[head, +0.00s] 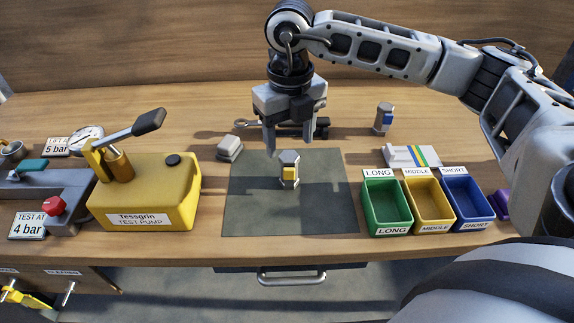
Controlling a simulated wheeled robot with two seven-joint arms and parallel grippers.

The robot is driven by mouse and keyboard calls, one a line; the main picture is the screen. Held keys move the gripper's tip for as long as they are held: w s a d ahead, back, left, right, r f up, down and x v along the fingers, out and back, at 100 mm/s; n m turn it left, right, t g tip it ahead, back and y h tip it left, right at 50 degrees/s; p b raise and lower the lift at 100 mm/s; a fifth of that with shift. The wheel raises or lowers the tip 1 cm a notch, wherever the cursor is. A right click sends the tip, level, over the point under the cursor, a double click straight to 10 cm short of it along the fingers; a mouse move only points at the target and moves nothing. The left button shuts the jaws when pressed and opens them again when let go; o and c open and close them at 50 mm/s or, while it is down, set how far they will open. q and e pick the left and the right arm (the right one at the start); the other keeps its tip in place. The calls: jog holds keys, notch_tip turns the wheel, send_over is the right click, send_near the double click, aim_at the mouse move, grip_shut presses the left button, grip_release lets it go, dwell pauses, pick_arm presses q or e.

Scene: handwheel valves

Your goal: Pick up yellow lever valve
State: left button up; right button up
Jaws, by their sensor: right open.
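A small upright grey valve body with a yellow part (289,172) stands on the dark mat (250,212) in the middle of the bench; the yellow part faces the front. My right gripper (288,145) points down, open and empty, just above and behind this piece, apart from it as far as I can tell. A yellow lever (28,298) also shows low at the left, on the bench front. My left gripper is not in view.
A yellow test pump (150,200) with a raised lever stands left. Green (388,212), yellow (428,208) and blue (468,206) trays stand right. A grey block (229,148) and a blue-banded piece (384,118) stand behind. The mat's front is clear.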

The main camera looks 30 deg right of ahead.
aim_at(290, 173)
notch_tip(290, 173, down, 10)
jog(key=shift+s+r+p, duration=0.1)
jog(key=shift+r+p, duration=0.1)
jog(key=shift+p, duration=0.5)
jog(key=c, duration=1.2)
